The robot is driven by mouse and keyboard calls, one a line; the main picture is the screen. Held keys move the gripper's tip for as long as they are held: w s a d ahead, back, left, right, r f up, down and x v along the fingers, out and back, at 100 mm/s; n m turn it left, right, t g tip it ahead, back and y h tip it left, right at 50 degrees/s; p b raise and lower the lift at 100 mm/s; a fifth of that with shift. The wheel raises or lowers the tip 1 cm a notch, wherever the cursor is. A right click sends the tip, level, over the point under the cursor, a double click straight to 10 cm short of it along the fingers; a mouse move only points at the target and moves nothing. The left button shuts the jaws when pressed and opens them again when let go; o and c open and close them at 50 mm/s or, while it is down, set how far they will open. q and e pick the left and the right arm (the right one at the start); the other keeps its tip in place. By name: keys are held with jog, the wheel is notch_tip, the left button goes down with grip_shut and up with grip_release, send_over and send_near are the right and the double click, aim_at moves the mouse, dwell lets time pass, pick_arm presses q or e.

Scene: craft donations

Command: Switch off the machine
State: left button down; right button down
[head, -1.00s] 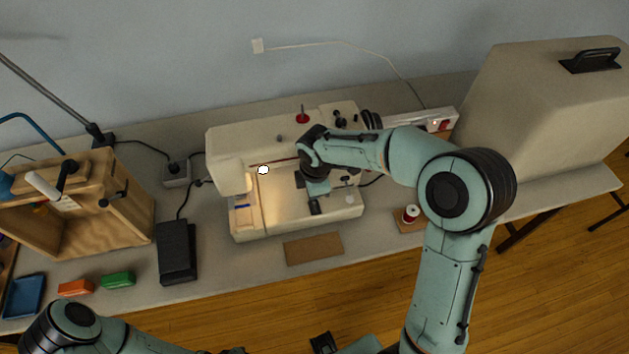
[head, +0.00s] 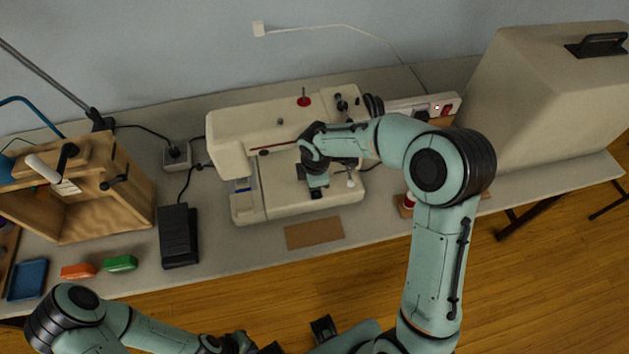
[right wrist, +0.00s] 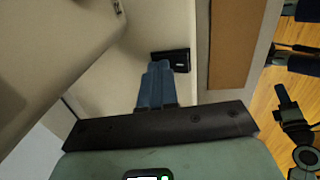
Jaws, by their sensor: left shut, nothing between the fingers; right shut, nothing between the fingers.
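The machine is a cream sewing machine (head: 300,208) in the middle of the table in the head view. Its work lamp looks dark. My right gripper (head: 317,186) is over the front of the machine, with its fingers shut and nothing in them. In the right wrist view its blue fingers (right wrist: 160,68) end right at a small black switch (right wrist: 180,60) on the cream body. They look close to or touching it; the switch's position is partly hidden. My left gripper (head: 243,343) is low at the bottom edge, shut, away from the table.
A power strip (head: 405,104) with a red switch is behind my right arm. A black foot pedal (head: 178,236) and a wooden box (head: 130,195) stand left. A brown mat (head: 314,232) lies in front. A large cream case (head: 535,95) stands right. A thread spool (head: 409,199) is partly hidden by my arm.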

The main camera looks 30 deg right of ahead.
jog(key=shift+s+f, duration=0.25)
jog(key=shift+f, duration=0.05)
jog(key=shift+s+a, duration=0.15)
jog(key=shift+s, duration=0.2)
jog(key=shift+s+a+r+b, duration=0.1)
jog(key=shift+s+r+b, duration=0.05)
jog(key=shift+s+b, duration=0.2)
